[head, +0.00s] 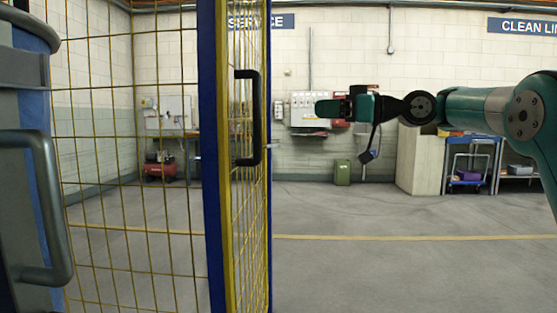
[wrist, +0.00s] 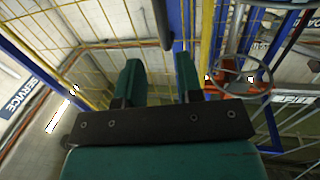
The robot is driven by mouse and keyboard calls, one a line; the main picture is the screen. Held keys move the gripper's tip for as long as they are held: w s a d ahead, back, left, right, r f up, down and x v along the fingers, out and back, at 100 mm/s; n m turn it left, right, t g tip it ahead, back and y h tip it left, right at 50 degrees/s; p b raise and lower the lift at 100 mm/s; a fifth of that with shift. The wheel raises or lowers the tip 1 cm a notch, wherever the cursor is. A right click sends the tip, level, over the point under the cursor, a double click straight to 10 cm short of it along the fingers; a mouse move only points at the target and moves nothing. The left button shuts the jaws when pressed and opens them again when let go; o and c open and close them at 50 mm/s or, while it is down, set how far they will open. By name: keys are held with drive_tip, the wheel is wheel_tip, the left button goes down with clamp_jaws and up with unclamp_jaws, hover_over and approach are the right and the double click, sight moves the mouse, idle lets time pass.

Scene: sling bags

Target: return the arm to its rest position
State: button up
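My arm (head: 476,110) reaches in from the right in the head view, with its upper part roughly level. My gripper (head: 325,108) is at its left end, pointing left toward the mesh gate's black handle (head: 248,117), with a visible gap between them in the picture. In the wrist view my gripper (wrist: 158,75) shows two green fingers set apart, with nothing between them. It is open and empty. A dark bar (wrist: 162,22) shows beyond the fingers at the top of the wrist view.
A yellow mesh gate (head: 207,150) with a blue post stands left of my gripper. A grey cabinet-like body with a handle (head: 45,210) is close at far left. A handwheel (wrist: 240,76) shows right of the fingers in the wrist view. The floor (head: 400,270) below the arm is clear.

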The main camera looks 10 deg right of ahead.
drive_tip(key=s+a+f+m+g+h, duration=0.3)
drive_tip(key=s+a+f+h, duration=0.2)
drive_tip(key=s+a+f, duration=0.55)
drive_tip(key=s+d+f+m+g+h, duration=0.1)
drive_tip(key=s+f+g+h, duration=0.2)
drive_tip(key=s+f, duration=0.7)
drive_tip(key=s+d+f+m+g+h, duration=0.1)
drive_tip(key=s+d+f+g+h, duration=0.15)
drive_tip(key=s+f, duration=0.8)
drive_tip(key=s+r+p, duration=0.2)
drive_tip(key=r+p, duration=1)
drive_tip(key=r, duration=0.1)
drive_tip(key=s+r+h+p, duration=0.1)
drive_tip(key=s+r+p, duration=0.1)
drive_tip(key=r+p, duration=1)
drive_tip(key=shift+s+a+r+m, duration=0.15)
drive_tip(key=shift+s+r+m, duration=0.2)
drive_tip(key=shift+r, duration=0.55)
